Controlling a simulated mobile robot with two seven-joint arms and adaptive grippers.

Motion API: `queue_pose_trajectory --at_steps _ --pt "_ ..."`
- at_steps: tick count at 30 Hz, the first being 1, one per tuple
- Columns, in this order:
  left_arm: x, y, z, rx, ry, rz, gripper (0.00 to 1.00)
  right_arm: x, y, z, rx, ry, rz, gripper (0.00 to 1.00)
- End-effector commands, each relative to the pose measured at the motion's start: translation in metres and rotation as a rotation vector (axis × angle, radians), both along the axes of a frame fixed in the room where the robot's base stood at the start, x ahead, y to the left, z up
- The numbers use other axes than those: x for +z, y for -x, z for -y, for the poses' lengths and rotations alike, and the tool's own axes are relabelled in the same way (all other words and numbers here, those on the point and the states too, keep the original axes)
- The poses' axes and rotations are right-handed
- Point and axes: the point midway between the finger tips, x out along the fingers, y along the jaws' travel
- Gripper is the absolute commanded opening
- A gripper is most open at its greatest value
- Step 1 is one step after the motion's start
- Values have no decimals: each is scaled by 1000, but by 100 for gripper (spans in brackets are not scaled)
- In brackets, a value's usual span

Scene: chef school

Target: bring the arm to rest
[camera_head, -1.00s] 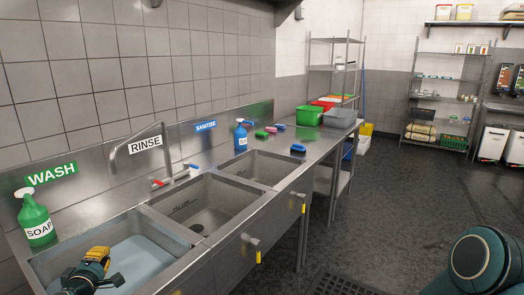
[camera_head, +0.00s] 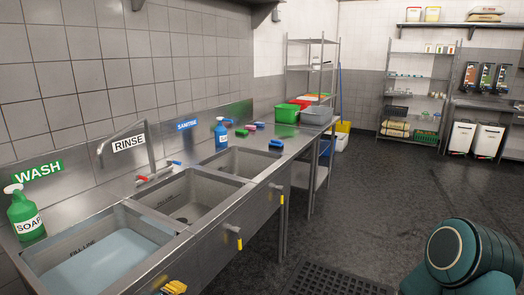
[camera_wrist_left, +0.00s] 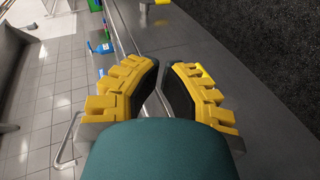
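My left gripper (camera_head: 172,288) shows only as a bit of yellow at the bottom edge of the head view, by the front edge of the sink counter. In the left wrist view, my left gripper (camera_wrist_left: 160,68) has its two yellow fingers a small gap apart, with nothing seen between the black pads. My right arm (camera_head: 462,258) shows as a teal link at the bottom right of the head view. My right gripper is out of view.
The steel sink counter (camera_head: 215,257) runs along the left, with a water-filled wash basin (camera_head: 105,262). A green soap bottle (camera_head: 25,218) and a blue bottle (camera_head: 221,136) stand on it. Open dark floor (camera_head: 360,210) lies to the right, with a floor grate (camera_head: 335,280).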

Motion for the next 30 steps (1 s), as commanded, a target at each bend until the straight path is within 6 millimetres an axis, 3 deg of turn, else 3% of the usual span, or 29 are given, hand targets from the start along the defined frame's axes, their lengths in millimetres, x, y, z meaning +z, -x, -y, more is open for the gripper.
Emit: queue_pose_trajectory --at_steps 1,6,12,16,21,30 --pt "-14 9 37 -90 -21 -37 0 0 0 0 0 0 0 49" --pt "-59 54 117 -329 -99 -166 0 0 0 0 0 0 0 49" --pt "-102 119 169 -567 -224 -311 0 0 0 0 0 0 0 49" --pt "-121 160 179 -694 -323 -397 0 0 0 0 0 0 0 49" --pt "-136 203 173 -814 -455 -497 0 0 0 0 0 0 0 49" --pt "-139 233 152 -888 -589 -586 0 0 0 0 0 0 0 49"
